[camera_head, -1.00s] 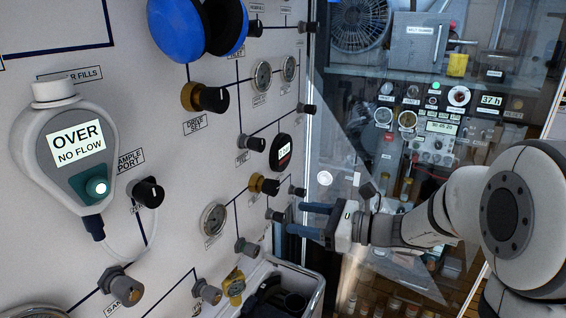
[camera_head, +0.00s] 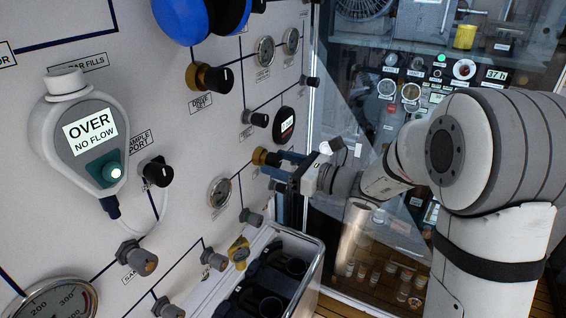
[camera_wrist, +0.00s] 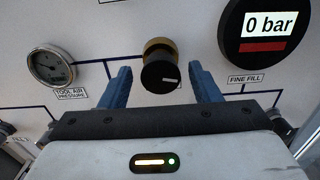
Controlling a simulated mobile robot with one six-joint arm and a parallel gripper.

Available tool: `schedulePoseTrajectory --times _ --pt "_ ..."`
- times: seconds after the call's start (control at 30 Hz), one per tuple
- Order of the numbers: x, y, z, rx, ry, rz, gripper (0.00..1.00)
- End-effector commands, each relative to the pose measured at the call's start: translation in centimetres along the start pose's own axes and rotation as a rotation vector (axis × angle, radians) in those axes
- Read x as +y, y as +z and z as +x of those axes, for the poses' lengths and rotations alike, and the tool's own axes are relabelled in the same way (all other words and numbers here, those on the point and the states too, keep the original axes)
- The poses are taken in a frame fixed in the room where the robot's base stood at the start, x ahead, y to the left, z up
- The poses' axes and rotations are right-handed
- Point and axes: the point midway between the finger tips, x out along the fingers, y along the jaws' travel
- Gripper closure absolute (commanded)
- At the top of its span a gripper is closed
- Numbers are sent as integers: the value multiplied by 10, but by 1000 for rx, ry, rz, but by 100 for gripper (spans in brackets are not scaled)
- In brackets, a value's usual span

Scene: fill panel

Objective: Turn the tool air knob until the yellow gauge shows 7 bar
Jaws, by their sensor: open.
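A black knob with a brass collar (camera_wrist: 160,70) sits on the white panel, its pointer mark aimed right; in the head view its brass collar (camera_head: 260,156) shows at the fingertips. Its label is mostly hidden. A round gauge (camera_wrist: 50,66) labelled TOOL AIR PRESSURE is left of the knob. A small yellow gauge-like item (camera_head: 239,252) hangs low by the panel; its reading is too small.
A dark display (camera_wrist: 268,30) reading 0 bar is at upper right, labelled FINE FILL. Other black knobs, such as one with a brass collar (camera_head: 212,78), dot the panel. A white bin (camera_head: 312,262) with dark items stands below my gripper. Glass (camera_head: 345,130) lies behind.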

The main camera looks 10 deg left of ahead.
Motion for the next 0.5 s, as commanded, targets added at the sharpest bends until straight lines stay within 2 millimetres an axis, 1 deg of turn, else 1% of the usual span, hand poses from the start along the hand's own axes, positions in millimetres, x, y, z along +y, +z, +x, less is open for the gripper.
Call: schedulePoseTrajectory --times 0.1,0.5 --pt "0 0 0 0 0 0 44" --pt "0 0 -1 1 -1 0 77"
